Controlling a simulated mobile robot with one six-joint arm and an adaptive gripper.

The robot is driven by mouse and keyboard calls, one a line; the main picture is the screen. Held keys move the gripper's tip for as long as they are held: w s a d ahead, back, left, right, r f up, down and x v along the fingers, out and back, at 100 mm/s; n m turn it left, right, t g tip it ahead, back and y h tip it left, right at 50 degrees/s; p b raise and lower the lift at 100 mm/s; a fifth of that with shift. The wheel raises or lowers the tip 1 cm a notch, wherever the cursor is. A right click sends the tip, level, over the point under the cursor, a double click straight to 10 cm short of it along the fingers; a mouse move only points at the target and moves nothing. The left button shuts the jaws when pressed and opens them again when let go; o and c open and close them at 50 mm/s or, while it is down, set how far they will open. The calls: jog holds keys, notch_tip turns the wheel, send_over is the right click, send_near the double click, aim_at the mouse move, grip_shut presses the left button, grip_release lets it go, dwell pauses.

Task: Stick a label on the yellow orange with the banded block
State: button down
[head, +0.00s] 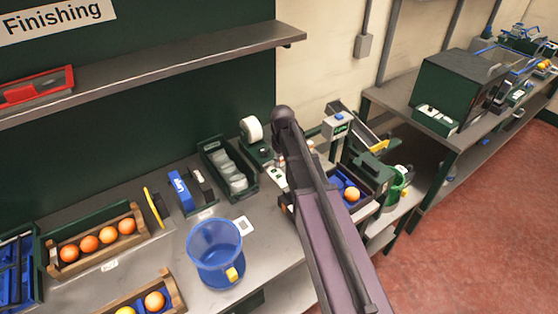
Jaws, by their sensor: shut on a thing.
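A yellow-looking orange (125,311) is at the bottom edge in the lower wooden crate (172,284), cut off by the frame, beside a deeper orange one (154,301). A lighter orange fruit (352,194) rests in a blue-lined tray right of my arm. A blue block with white lettering (181,190) stands on the bench; I cannot tell whether it is the banded block. A white roll (251,130) stands at the back, just left of my arm. My arm crosses the middle of the view, and my gripper is hidden behind it. No label on a fruit can be made out.
A blue see-through bin (215,252) stands at the front of the bench. A wooden crate of oranges (90,240) is at left. A dark rack (229,168) and an upright yellow-edged piece (155,205) stand behind. A shelf (150,75) overhangs the bench.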

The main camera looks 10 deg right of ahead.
aim_at(279, 176)
jog(key=w, duration=0.1)
jog(key=w+f, duration=0.1)
jog(key=w+b, duration=0.1)
jog(key=shift+w+a+f, duration=0.1)
jog(key=shift+a+f, duration=0.1)
jog(key=shift+f, duration=0.15)
jog(key=shift+f, duration=0.15)
jog(key=shift+f+b, duration=2.8)
jog(key=shift+b, duration=0.2)
jog(key=shift+f+b, duration=0.5)
jog(key=shift+f, duration=0.05)
dwell(0.9)
jog(key=shift+r, duration=0.1)
